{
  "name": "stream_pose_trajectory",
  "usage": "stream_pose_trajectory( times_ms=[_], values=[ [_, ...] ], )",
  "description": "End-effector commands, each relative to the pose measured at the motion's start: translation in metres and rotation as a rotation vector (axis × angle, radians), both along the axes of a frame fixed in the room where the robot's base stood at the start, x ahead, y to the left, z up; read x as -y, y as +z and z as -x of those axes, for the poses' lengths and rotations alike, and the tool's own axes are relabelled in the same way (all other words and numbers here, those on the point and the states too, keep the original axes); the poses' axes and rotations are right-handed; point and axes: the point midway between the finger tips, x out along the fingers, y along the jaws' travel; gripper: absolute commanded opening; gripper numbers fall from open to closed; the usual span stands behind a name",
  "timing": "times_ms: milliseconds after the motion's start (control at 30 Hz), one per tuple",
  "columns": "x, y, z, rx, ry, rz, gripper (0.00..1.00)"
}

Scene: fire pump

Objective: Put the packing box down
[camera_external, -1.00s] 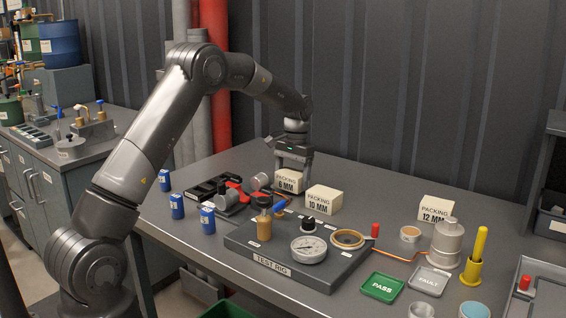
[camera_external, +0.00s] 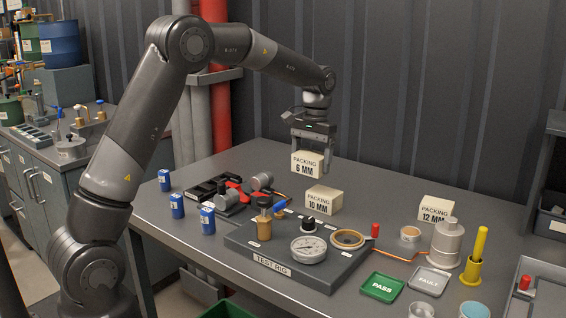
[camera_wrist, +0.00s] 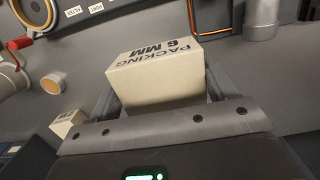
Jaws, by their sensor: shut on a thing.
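The cream packing box marked 6 MM (camera_external: 307,164) is held up in the air between the fingers of my gripper (camera_external: 311,152). It hangs above the back of the bench, behind the 10 MM box. In the wrist view the same 6 MM box (camera_wrist: 155,75) sits between the two fingers, its label face showing. The 10 MM packing box (camera_external: 323,200) stands on the bench behind the test rig. The 12 MM packing box (camera_external: 437,211) stands farther right, partly behind a grey cylinder.
The test rig (camera_external: 312,275) with gauge and knobs fills the middle front. Green PASS (camera_external: 382,287) and grey FAULT trays lie front right. The bench back is largely clear.

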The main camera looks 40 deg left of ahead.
Motion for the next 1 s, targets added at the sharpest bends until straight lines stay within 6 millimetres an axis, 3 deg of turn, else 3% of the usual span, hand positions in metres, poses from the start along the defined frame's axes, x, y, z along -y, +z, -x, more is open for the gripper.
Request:
stream_pose_trajectory(
  times_ms=[133,267,600,1000],
  values=[
    [-0.009,0.0,-0.008,0.001,0.099,0.0,0.46],
    [-0.027,0.0,-0.022,0.002,0.305,0.001,0.46],
    [-0.092,0.002,-0.064,0.001,0.999,0.001,0.46],
    [-0.173,0.002,-0.101,0.003,1.791,0.002,0.46]
  ],
)
